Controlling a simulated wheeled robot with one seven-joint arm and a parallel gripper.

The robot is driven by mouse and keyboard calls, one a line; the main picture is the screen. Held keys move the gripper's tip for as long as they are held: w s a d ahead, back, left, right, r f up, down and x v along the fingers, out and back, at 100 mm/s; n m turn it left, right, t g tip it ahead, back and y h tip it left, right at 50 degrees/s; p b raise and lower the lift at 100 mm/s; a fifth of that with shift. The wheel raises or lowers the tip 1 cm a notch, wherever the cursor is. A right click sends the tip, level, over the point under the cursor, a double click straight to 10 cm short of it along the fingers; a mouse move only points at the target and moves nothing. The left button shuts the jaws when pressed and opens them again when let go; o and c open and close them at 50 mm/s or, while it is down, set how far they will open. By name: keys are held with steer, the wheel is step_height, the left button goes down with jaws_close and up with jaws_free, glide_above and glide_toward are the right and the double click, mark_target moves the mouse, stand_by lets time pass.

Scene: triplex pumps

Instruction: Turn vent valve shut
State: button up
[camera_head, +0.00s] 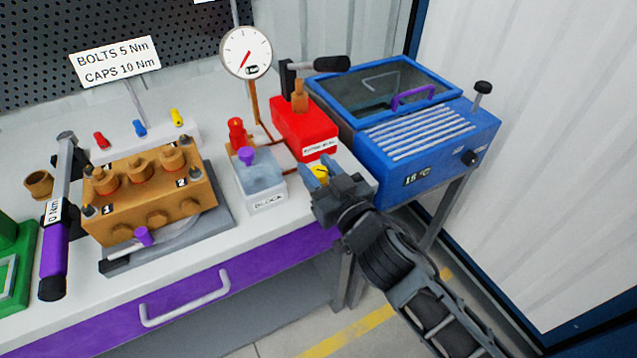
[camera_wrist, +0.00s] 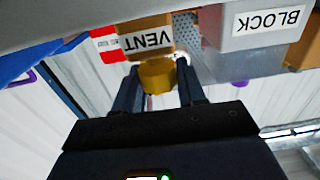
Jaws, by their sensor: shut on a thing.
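The vent valve's round yellow knob (camera_wrist: 157,75) is between my gripper's fingers in the wrist view, just by the orange block with the VENT label (camera_wrist: 148,40). In the head view a bit of the yellow knob (camera_head: 321,172) shows at the blue fingertips. My gripper (camera_head: 315,174) is shut on the knob, reaching in from the lower right. It also shows in the wrist view (camera_wrist: 157,88). The knob's far side and any turn mark are hidden.
A BLOCK-labelled grey box (camera_head: 262,182) with a purple knob stands just left of my gripper. The red pump (camera_head: 303,127) is behind, near a gauge (camera_head: 246,52). A blue chiller (camera_head: 425,150) stands right. An orange pump block (camera_head: 150,195) is left.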

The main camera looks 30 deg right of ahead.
steer(key=shift+f+m+h+b, duration=0.2)
steer(key=shift+m+h+b, duration=0.7)
steer(key=shift+b, duration=1.1)
steer(key=shift+f+m+h+b, duration=0.15)
steer(key=shift+m+h+b, duration=0.35)
steer(key=shift+h+b, duration=1.15)
steer(key=m+g+h+b, duration=0.1)
steer(key=m+h+b, duration=0.1)
steer(key=b, duration=0.4)
steer(key=shift+r+g+h+b, duration=0.1)
steer(key=shift+g+h+b, duration=0.2)
steer(key=shift+h, duration=0.05)
steer(key=m+g+h+b, duration=0.1)
steer(key=m+h+b, duration=0.1)
steer(key=h+b, duration=0.1)
steer(key=shift+r+m+g+b, duration=0.1)
steer(key=shift+m+g+b, duration=0.2)
steer(key=shift+g+b, duration=0.15)
steer(key=shift+r+m+g+h+b, duration=0.15)
steer(key=shift+m+g+h+b, duration=0.75)
steer(key=shift+h+b, duration=0.25)
steer(key=o, duration=0.9)
steer(key=shift+o, duration=0.2)
steer(key=v, duration=0.7)
steer(key=shift+s+a, duration=0.3)
